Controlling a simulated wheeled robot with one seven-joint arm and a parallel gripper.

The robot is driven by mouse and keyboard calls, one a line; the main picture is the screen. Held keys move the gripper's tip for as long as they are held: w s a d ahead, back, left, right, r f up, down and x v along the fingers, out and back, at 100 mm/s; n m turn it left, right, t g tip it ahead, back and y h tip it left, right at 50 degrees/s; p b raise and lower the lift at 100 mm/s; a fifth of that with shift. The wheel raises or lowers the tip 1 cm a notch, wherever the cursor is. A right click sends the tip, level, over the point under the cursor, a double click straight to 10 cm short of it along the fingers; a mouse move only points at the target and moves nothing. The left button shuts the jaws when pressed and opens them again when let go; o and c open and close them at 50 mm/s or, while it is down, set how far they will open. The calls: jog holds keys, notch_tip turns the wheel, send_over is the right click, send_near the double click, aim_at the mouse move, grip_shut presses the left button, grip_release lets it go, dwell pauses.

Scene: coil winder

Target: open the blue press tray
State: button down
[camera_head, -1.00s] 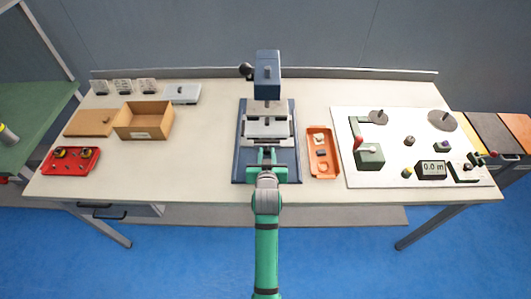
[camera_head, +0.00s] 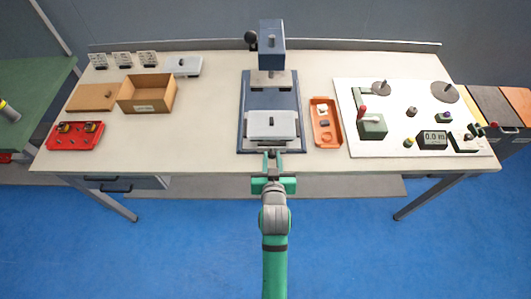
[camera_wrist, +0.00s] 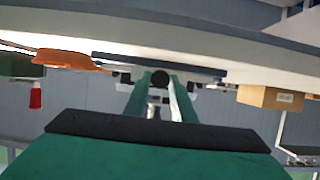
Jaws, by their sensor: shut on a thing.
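The blue press (camera_head: 271,43) stands on a dark blue base plate (camera_head: 257,90) at the middle of the bench. Its light grey tray (camera_head: 270,125) lies at the front end of the plate, clear of the press head. My gripper (camera_head: 273,158) is at the tray's front edge, above the bench's front edge. In the wrist view my gripper (camera_wrist: 160,88) has its green fingers closed about a dark round knob (camera_wrist: 160,78). The fingers partly hide the knob, and its join to the tray cannot be made out.
An orange parts tray (camera_head: 325,122) lies close to the right of the press. A white board (camera_head: 395,95) with a meter and levers is farther right. An open cardboard box (camera_head: 147,94) and a red tray (camera_head: 75,136) are at the left. Bench between box and press is clear.

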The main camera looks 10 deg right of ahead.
jog(key=c, duration=1.5)
grip_release()
jog(key=shift+s, duration=0.1)
jog(key=v, duration=1)
jog(key=shift+s+r, duration=0.15)
jog(key=shift+s, duration=0.15)
jog(key=shift+w, duration=0.1)
jog(key=s+a+n+y, duration=0.1)
jog(key=s+a, duration=0.2)
jog(key=s, duration=0.4)
jog(key=s+a+f+n+t+y, duration=0.1)
jog(key=s+a, duration=0.3)
jog(key=s, duration=0.4)
jog(key=s+a+t+y, duration=0.1)
jog(key=s+a, duration=0.3)
jog(key=s, duration=0.4)
jog(key=shift+s+a+f+n, duration=0.1)
jog(key=shift+a+f+n, duration=0.1)
jog(key=shift+f+n, duration=0.2)
